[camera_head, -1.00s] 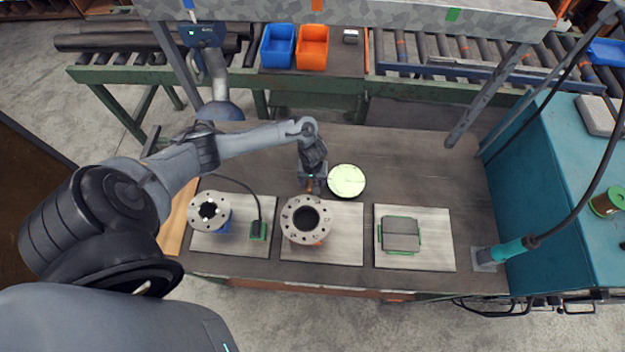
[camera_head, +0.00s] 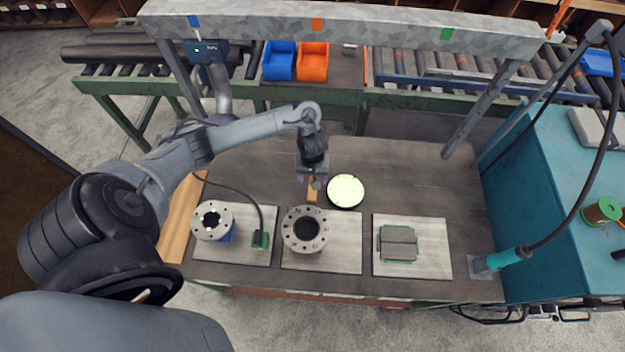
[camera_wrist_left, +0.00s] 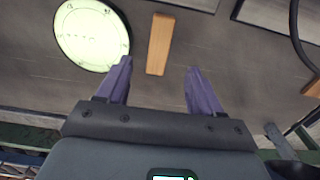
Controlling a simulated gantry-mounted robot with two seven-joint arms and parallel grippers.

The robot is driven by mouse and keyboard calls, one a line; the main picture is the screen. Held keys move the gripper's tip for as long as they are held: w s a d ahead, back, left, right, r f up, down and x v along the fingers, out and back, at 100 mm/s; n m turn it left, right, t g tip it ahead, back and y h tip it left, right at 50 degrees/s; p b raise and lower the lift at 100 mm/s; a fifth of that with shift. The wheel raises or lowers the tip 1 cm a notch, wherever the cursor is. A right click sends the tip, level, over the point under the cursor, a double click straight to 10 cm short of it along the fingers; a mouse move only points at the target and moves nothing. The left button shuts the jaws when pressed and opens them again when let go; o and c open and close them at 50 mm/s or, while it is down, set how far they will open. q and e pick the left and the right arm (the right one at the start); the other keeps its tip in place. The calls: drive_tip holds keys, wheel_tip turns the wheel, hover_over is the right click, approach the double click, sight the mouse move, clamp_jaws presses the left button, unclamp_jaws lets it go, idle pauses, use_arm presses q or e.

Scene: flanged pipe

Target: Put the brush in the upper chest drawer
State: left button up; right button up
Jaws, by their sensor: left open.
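The brush (camera_head: 312,190), seen as a narrow tan wooden piece, lies on the dark table just behind the middle flange; its bristles cannot be made out. It also shows in the left wrist view (camera_wrist_left: 160,45), beyond the fingertips and between their lines. My left gripper (camera_head: 313,182) is over the table at the brush's far end. In the wrist view its purple fingers (camera_wrist_left: 158,75) are spread, with nothing between them. No chest drawer can be clearly identified. My right gripper is not in view.
A pale green round disc (camera_head: 346,191) lies close right of the brush. A grey flange (camera_head: 305,244) stands in front and another flange (camera_head: 219,233) at left. A green-edged grey block (camera_head: 398,257) sits on the right plate. A teal cabinet (camera_head: 550,190) borders the right.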

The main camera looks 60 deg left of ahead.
use_arm(q)
drive_tip(key=d+r+m+t+h, duration=0.15)
drive_tip(key=d+m, duration=0.35)
drive_tip(key=d, duration=0.5)
drive_tip(key=d+r+m+t+y, duration=0.1)
drive_tip(key=d+m+t, duration=0.25)
drive_tip(key=d, duration=0.75)
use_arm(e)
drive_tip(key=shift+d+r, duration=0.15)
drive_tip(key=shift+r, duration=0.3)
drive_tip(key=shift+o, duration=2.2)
use_arm(q)
drive_tip(key=s+a+r+m+g, duration=0.1)
drive_tip(key=s+r+m, duration=0.3)
drive_tip(key=s+r, duration=0.6)
drive_tip(key=s, duration=0.3)
drive_tip(key=shift+s+a, duration=0.3)
drive_tip(key=shift+a, duration=0.05)
